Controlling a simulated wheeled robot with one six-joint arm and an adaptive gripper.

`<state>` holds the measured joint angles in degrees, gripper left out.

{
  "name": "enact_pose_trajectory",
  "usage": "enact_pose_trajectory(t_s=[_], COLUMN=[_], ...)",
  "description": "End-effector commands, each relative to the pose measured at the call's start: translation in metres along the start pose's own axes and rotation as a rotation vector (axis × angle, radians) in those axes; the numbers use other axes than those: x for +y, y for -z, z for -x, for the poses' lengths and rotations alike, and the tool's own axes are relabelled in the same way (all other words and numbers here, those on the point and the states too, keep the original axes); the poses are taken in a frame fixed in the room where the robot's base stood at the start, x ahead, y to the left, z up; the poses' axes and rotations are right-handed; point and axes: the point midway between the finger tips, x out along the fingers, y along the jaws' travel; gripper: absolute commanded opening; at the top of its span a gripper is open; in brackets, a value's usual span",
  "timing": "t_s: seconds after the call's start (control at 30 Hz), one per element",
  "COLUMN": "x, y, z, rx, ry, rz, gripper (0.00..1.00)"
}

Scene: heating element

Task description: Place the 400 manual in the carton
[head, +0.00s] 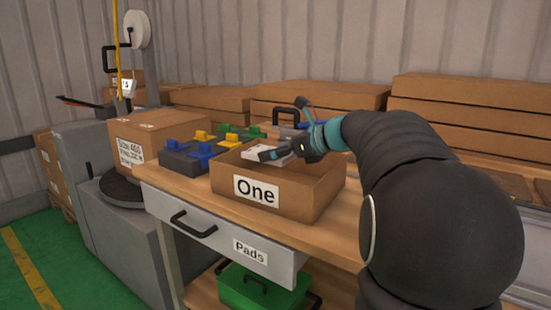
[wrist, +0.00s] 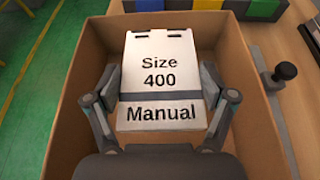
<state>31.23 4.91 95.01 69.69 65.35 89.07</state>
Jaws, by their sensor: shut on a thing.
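The white manual (wrist: 160,65), printed "Size 400 Manual" with a dark band, lies between the two fingers of my gripper (wrist: 158,98) in the wrist view. The fingers are shut on its left and right sides. In the head view my gripper (head: 284,153) reaches in from the right, and the manual (head: 262,147) shows pale at the opening of an open brown box labelled "One" (head: 300,198). The walls of this box (wrist: 65,110) surround the manual in the wrist view. I cannot tell whether the manual touches its floor. A brown carton with a "Size 400" label (head: 165,128) stands farther left.
Dark blocks with yellow, blue and green parts (head: 203,150) sit behind box One. Long brown cartons (head: 325,94) line the back wall. A "Pads" drawer (head: 225,238) is under the wooden table, with a green case (head: 255,292) below. Green floor (head: 70,255) is open at left.

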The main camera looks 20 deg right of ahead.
Motion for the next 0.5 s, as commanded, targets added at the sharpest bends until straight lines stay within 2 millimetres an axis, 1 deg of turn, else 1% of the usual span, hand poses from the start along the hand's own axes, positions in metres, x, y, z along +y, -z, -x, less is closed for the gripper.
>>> enact_pose_trajectory(t_s=[0.03, 0.1, 0.37, 0.5], x=[-0.0001, -0.0002, -0.0003, -0.0003], y=[0.0079, 0.0131, 0.0134, 0.0168], z=[-0.0031, -0.0052, -0.0053, -0.0067], rx=[0.001, 0.001, 0.000, 0.000], ry=[0.000, 0.001, 0.001, 0.001], rz=[-0.003, -0.001, 0.000, -0.001], gripper=[0.40, 0.40, 0.40, 0.40])
